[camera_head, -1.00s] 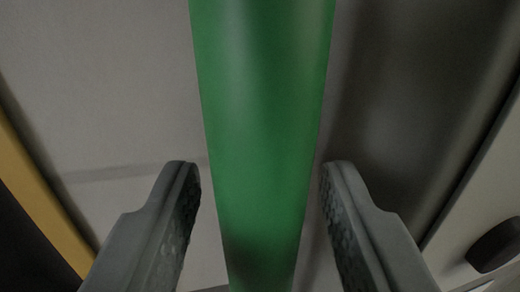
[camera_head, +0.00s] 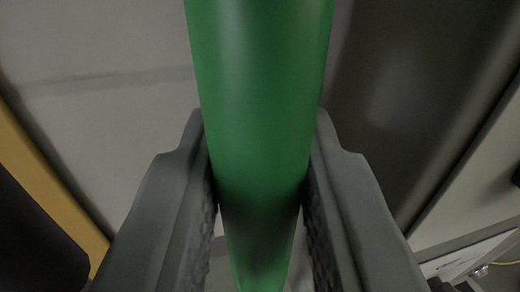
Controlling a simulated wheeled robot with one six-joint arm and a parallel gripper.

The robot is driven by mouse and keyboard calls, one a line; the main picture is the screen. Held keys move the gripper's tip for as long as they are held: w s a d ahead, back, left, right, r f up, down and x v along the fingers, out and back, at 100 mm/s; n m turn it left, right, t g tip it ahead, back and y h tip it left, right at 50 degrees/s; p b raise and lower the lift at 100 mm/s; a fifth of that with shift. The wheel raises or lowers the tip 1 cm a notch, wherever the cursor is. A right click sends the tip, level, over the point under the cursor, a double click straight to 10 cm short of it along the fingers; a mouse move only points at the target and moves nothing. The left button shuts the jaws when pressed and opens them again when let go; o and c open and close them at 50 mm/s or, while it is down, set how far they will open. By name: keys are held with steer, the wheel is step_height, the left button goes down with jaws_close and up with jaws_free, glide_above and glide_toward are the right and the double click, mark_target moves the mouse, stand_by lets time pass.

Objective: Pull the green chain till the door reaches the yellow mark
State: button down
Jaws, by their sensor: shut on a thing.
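The green chain (camera_head: 262,90) shows as a thick, smooth green bar. It runs from the top edge down through the middle of the picture and narrows toward the bottom. My gripper (camera_head: 260,165) is shut on it, with one dark grey textured finger against each side. The door and its height cannot be made out for certain. A yellow strip (camera_head: 45,185) runs slanting along the left side; I cannot tell whether it is the yellow mark.
A pale grey panel (camera_head: 100,120) lies behind the chain on the left, with a darker panel (camera_head: 400,80) on the right. At the lower right are a pale frame (camera_head: 465,250) and a thin yellow cable (camera_head: 503,263).

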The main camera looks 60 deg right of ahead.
step_height(320, 180, down, 10)
steer(key=shift+r, duration=0.1)
steer(key=c, duration=1.3)
jaws_free()
steer(key=v, duration=1.7)
steer(key=shift+s+a+r, duration=0.1)
steer(key=shift+s+a, duration=0.05)
steer(key=shift+a, duration=0.05)
